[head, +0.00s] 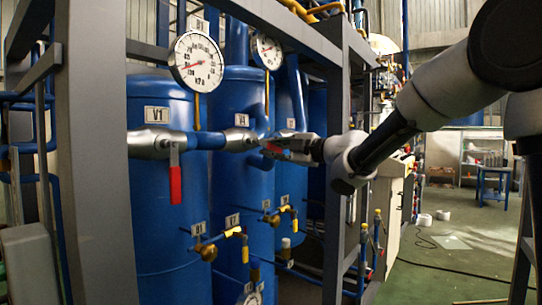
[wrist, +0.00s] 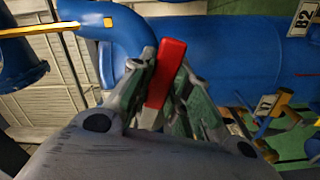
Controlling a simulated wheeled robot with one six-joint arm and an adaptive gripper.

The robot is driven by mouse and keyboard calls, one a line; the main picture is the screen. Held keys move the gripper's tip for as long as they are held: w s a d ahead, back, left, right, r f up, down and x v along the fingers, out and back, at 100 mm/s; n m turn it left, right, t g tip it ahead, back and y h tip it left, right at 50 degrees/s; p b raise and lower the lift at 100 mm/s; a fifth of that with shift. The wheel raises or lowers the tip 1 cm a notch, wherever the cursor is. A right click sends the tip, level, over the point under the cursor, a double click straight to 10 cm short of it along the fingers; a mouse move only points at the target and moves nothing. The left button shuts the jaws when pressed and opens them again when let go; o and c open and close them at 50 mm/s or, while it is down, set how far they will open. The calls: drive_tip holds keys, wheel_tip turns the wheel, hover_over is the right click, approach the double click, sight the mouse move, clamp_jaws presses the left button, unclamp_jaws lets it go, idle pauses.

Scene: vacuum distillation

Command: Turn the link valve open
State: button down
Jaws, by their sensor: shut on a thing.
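The link valve's red handle (head: 271,150) sits on the pipe line between the blue tanks, to the right of the grey valve body (head: 240,139). The handle also shows in the wrist view (wrist: 166,72), lying between the two fingers. My gripper (head: 291,148) comes in from the right and is shut on this handle. In the wrist view my gripper (wrist: 166,82) has a finger on each side of the handle. The handle looks roughly sideways in the head view. The fingers hide part of it, and its pivot is hard to make out.
Another red handle (head: 175,184) hangs straight down from the left valve, under the V1 label (head: 157,115). Two dial gauges (head: 197,62) stand above the pipe. A grey frame post (head: 92,170) is at left. Small yellow-handled valves (head: 233,232) sit lower. Open floor (head: 455,235) lies right.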

drive_tip(key=shift+w+d+r+n, duration=0.1)
drive_tip(key=shift+r+n, duration=0.65)
drive_tip(key=shift+n, duration=0.65)
drive_tip(key=shift+r, duration=0.1)
drive_tip(key=c, duration=1.3)
unclamp_jaws()
drive_tip(key=shift+d, duration=0.1)
drive_tip(key=v, duration=1.2)
